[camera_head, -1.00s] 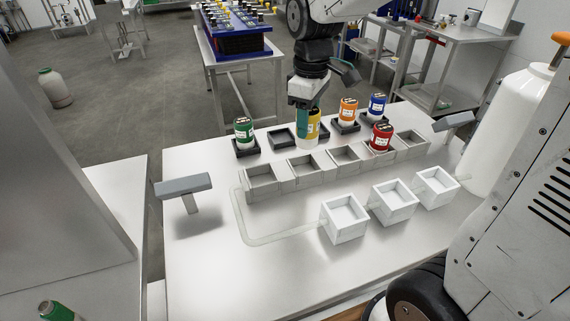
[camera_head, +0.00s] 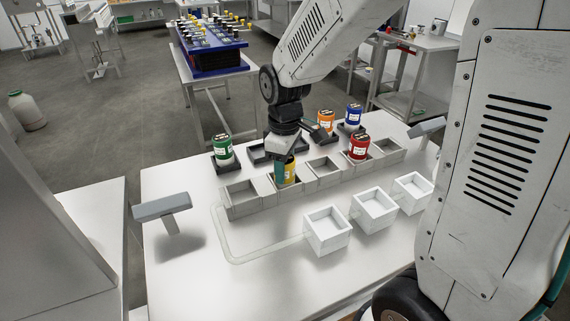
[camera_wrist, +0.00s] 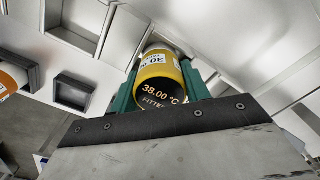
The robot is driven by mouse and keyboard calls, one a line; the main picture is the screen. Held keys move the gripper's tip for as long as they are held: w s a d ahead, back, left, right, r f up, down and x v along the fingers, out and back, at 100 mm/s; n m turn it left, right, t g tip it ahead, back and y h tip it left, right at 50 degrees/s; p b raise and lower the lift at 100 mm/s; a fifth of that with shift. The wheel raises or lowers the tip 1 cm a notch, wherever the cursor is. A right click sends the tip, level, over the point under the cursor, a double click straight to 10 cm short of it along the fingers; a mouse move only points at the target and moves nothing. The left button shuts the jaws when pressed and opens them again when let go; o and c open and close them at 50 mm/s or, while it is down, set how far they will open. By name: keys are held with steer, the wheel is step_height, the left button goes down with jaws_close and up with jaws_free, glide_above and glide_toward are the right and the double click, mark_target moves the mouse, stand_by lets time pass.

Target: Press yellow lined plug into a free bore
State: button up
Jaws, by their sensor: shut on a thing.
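My gripper (camera_head: 286,166) is shut on the yellow plug (camera_head: 288,174), with a green jaw on either side. It holds the plug upright at the second box from the left in the grey row of open bores (camera_head: 241,212). The plug's lower end is at that bore's opening; I cannot tell how deep it sits. In the wrist view the yellow plug (camera_wrist: 160,76) has a white label and a dark end reading "38.00 °C" and "FITTE", the rest cut off. The red plug (camera_head: 359,148) stands at the fourth grey bore. The first, third and fifth look empty.
Green (camera_head: 223,149), orange (camera_head: 326,121) and blue (camera_head: 353,116) plugs stand in black holders behind the row. An empty black holder (camera_head: 257,156) is behind my gripper. Three white open boxes (camera_head: 327,240) stand in front. A grey T-shaped post (camera_head: 162,207) is at the left.

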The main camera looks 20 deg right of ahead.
steer(key=o, duration=1.1)
step_height(320, 180, up, 11)
steer(key=shift+r, duration=0.15)
steer(key=s+d+r+m, duration=0.1)
steer(key=s+m, duration=0.3)
steer(key=s, duration=0.7)
steer(key=s+d+m+t, duration=0.1)
steer(key=s+m, duration=0.4)
steer(key=s, duration=0.6)
steer(key=shift+d+r, duration=0.4)
steer(key=shift+d, duration=0.2)
